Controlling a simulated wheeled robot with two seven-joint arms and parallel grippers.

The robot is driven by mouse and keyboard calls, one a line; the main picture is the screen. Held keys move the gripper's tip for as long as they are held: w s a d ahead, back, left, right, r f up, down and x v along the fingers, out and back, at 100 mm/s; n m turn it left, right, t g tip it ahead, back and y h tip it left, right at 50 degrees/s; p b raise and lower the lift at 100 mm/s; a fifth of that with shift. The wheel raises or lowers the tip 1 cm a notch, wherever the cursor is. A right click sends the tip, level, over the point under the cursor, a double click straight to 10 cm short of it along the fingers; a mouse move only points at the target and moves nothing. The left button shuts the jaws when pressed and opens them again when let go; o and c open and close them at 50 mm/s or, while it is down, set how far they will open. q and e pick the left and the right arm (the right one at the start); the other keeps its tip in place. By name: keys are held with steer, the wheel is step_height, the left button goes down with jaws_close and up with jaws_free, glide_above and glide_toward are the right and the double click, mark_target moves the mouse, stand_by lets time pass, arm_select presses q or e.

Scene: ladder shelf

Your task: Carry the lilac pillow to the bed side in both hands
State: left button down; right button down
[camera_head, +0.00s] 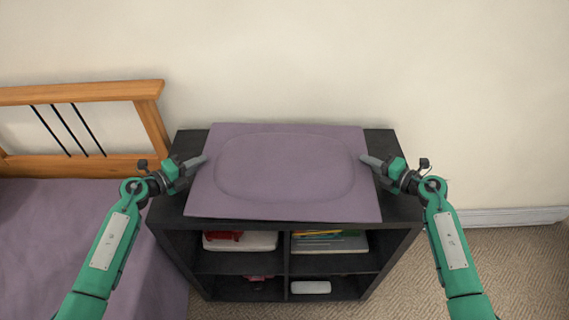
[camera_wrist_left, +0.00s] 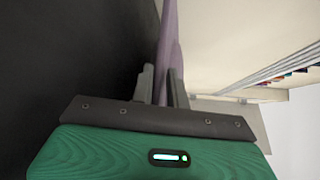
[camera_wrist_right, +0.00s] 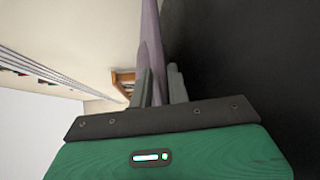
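The lilac pillow (camera_head: 285,170) lies flat and level over the top of the black shelf unit (camera_head: 405,205), covering most of it. I cannot tell whether it rests on the top or is slightly above it. My left gripper (camera_head: 203,160) is at its left edge, and my right gripper (camera_head: 364,159) is at its right edge. In the left wrist view the pillow's edge (camera_wrist_left: 169,45) runs between the two fingers, close on both sides. The right wrist view shows the same, with the pillow edge (camera_wrist_right: 151,45) between the fingers. Both grippers appear shut on it.
A bed with a wooden headboard (camera_head: 85,95) and purple cover (camera_head: 60,235) stands left of the shelf unit. The unit's lower compartments hold a red item (camera_head: 222,236), books (camera_head: 330,240) and a white object (camera_head: 310,287). A wall is behind; carpet (camera_head: 510,265) is clear at right.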

arm_select(q)
steer(key=shift+r, duration=0.15)
arm_select(e)
steer(key=shift+r, duration=0.2)
